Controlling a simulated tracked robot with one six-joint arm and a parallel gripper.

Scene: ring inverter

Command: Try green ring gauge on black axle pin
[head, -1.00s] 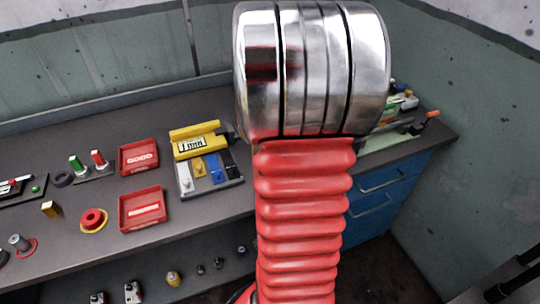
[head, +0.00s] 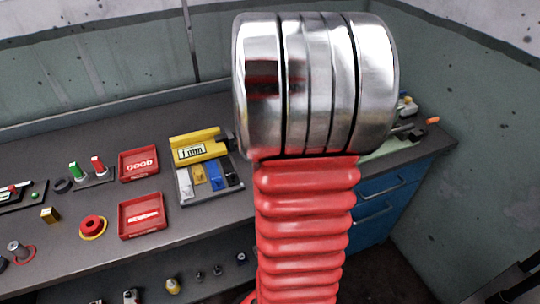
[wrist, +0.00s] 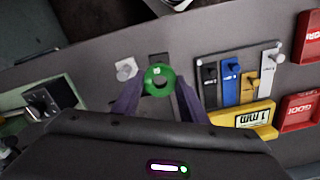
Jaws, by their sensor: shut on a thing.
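A black block (wrist: 208,85) lies to the right in a grey holder; I cannot make out for certain which thing is the black axle pin. In the head view my arm hides the gripper and ring.
The grey holder (head: 211,199) also bears blue, yellow and white blocks, with a yellow 1 mm gauge (head: 201,146) behind. Red trays (head: 139,165) stand left of it. A dark dial device (wrist: 43,102) sits at left in the wrist view.

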